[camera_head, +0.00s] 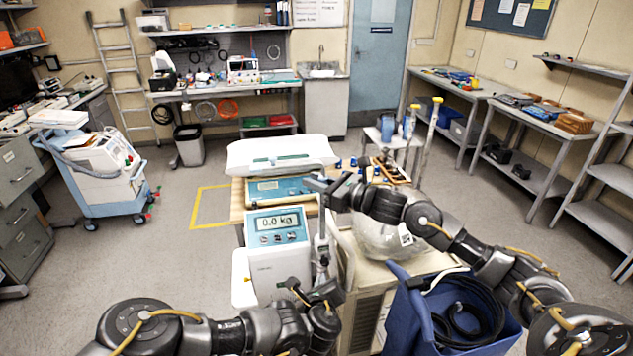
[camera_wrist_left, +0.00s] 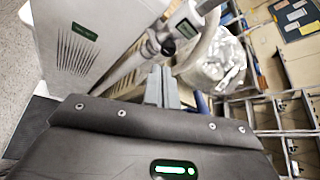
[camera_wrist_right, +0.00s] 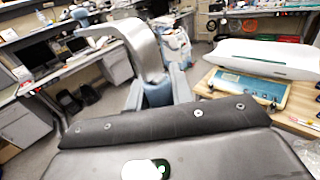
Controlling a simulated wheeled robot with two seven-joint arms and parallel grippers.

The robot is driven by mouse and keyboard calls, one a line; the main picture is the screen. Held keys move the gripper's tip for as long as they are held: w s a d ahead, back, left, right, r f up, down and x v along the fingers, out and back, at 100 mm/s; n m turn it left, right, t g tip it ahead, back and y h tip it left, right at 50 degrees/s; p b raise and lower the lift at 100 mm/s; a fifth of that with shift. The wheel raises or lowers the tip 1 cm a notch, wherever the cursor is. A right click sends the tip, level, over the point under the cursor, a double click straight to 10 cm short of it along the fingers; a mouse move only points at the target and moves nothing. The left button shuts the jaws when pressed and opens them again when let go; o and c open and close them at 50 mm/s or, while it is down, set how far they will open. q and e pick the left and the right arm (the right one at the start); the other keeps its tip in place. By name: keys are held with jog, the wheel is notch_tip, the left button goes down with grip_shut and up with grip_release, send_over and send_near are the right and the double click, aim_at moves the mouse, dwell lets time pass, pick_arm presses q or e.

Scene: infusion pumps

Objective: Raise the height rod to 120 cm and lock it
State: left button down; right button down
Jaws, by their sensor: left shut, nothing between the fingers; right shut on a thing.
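The scale's display column (camera_head: 278,225) stands in the middle of the head view and reads 0.0 kg. The silver height rod (camera_head: 322,243) rises just right of it; it shows in the left wrist view (camera_wrist_left: 130,66) with a collar bearing a small dark display (camera_wrist_left: 186,27). My right gripper (camera_head: 318,184) is shut on the rod's grey curved headpiece (camera_wrist_right: 147,48), seen between its fingers in the right wrist view. My left gripper (camera_head: 318,290) is shut and empty, low beside the rod; its fingertips (camera_wrist_left: 163,75) are close below the collar. I cannot tell whether they touch. The height reading is unreadable.
A white baby scale (camera_head: 280,153) and a blue-fronted device (camera_head: 285,190) sit on a wooden table behind the column. A clear plastic bag (camera_head: 380,235) and a blue bin (camera_head: 405,310) with black hose stand right of the rod. Floor at left is open.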

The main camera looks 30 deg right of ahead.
pick_arm(q)
jog(key=w+d, duration=0.1)
jog(key=w, duration=0.5)
jog(key=shift+d, duration=0.25)
jog(key=s+a, duration=0.2)
jog(key=s, duration=0.3)
jog(key=shift+s+r, duration=0.3)
dwell(0.5)
jog(key=shift+s, duration=0.1)
